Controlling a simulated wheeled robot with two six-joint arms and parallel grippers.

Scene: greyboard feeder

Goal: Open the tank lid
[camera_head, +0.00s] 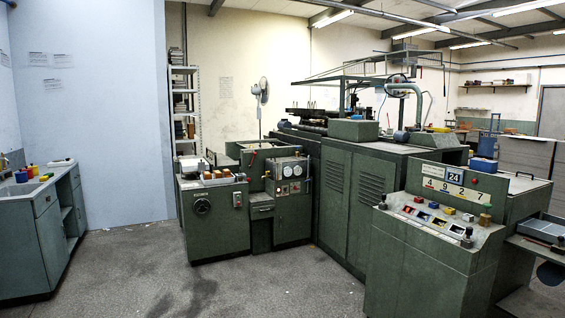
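Neither of my grippers is in view. No part is plainly marked as the tank. A flat green top with a thin bar handle (525,180) lies on the cabinet behind the control console at the right, and it looks shut. A squarish green box (257,158) with a raised rim stands on the machine's front left unit, beside the gauges. I cannot tell which of these is the tank with its lid.
A sloped control console (432,236) with number cards stands at front right. A large green machine (350,200) fills the middle. A sink counter (35,235) stands at the left. Open grey floor (190,280) lies between the counter and the machine. Shelving (184,110) stands behind.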

